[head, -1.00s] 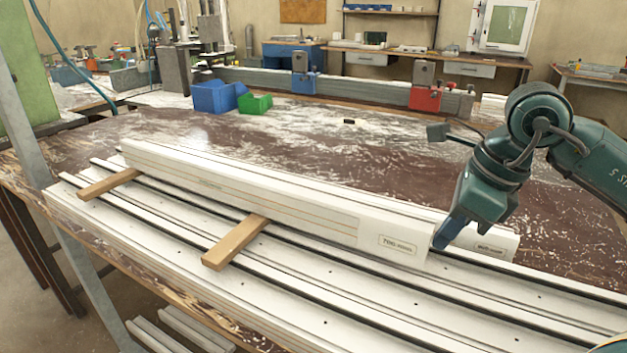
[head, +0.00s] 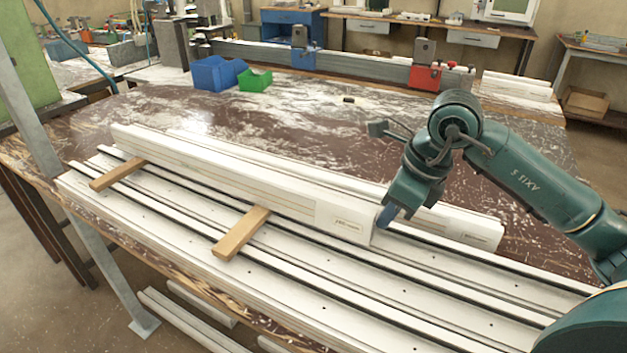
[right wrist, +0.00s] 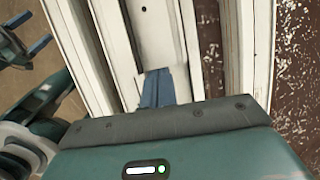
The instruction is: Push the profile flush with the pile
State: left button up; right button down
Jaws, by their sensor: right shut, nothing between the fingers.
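The white profile (head: 230,180), a long beam with a label near its right end, lies across two wooden strips (head: 240,232) on the pile of white profiles (head: 310,290). Its right end stands left of the right end of a parallel white beam (head: 470,226) behind it. My right gripper (head: 386,216) is shut and empty, its blue fingertips low at the profile's right end; contact is hard to tell. In the right wrist view its blue fingers (right wrist: 158,88) point along a white profile. My left gripper (right wrist: 30,32) shows at the left edge there, fingers apart.
A second wooden strip (head: 118,173) lies toward the left end. Blue bins (head: 215,73) and a green bin (head: 255,81) stand at the back of the worktable. A clamp rail with a red clamp (head: 425,76) runs behind. The brown tabletop (head: 320,125) between is mostly free.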

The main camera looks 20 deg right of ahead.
aim_at(340, 197)
jog(key=shift+w+a+r+p, duration=0.15)
jog(key=shift+w+a+p, duration=0.35)
jog(key=shift+w+a, duration=0.25)
jog(key=shift+w+a+p, duration=0.35)
jog(key=shift+w+a, duration=0.6)
jog(key=shift+w, duration=0.25)
jog(key=shift+w+a, duration=1.3)
jog(key=shift+w, duration=0.25)
pick_arm(q)
jog(key=shift+s+a+r, duration=0.15)
jog(key=shift+r, duration=0.65)
pick_arm(e)
jog(key=shift+w+a, duration=0.4)
jog(key=shift+w, duration=0.05)
jog(key=shift+s+d, duration=0.1)
jog(key=shift+s+d, duration=0.45)
jog(key=shift+s, duration=0.05)
jog(key=shift+r+p, duration=2.4)
jog(key=shift+r, duration=1)
pick_arm(q)
notch_tip(340, 197, up, 4)
jog(key=shift+r, duration=0.2)
